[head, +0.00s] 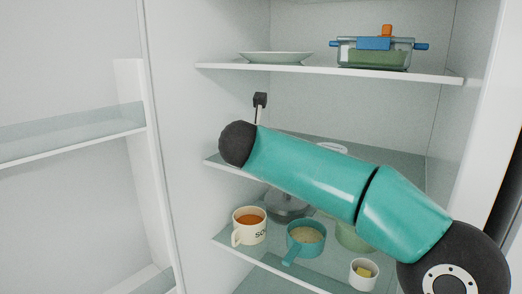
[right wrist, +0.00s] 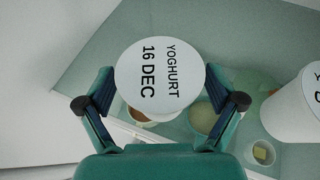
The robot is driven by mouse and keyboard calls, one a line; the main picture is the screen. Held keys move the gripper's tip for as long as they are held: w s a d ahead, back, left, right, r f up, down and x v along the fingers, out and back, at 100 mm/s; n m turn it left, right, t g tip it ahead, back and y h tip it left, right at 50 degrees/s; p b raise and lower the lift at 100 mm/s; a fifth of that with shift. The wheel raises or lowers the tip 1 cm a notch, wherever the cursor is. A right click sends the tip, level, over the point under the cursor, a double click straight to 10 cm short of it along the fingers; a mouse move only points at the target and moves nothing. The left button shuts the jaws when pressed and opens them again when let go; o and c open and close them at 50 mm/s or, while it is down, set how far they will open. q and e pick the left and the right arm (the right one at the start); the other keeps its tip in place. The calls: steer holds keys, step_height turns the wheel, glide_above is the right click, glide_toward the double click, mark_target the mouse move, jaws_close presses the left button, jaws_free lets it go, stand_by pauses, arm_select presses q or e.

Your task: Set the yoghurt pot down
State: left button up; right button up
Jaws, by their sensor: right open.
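The yoghurt pot (right wrist: 158,75) shows in the right wrist view from above, as a round white lid reading "YOGHURT 16 DEC". It is between the two fingers of my right gripper (right wrist: 160,84), which is open with a finger to each side. The pot appears to be over the glass middle shelf (right wrist: 88,80); its base is hidden under the lid, so I cannot tell contact. In the head view my right arm hides the pot and most of the gripper. My left gripper is in neither view.
A second white pot (right wrist: 298,108) is to the right on the shelf; a white lid (head: 332,147) shows behind my arm. The lower shelf holds a mug (head: 249,228), a teal pan (head: 305,240) and a small cup (head: 363,275). A plate (head: 275,58) and lidded dish (head: 375,55) sit above.

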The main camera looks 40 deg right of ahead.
steer(key=shift+r, duration=0.25)
steer(key=shift+s+a, duration=0.15)
steer(key=shift+a, duration=0.2)
steer(key=b+v, duration=0.1)
steer(key=v, duration=1)
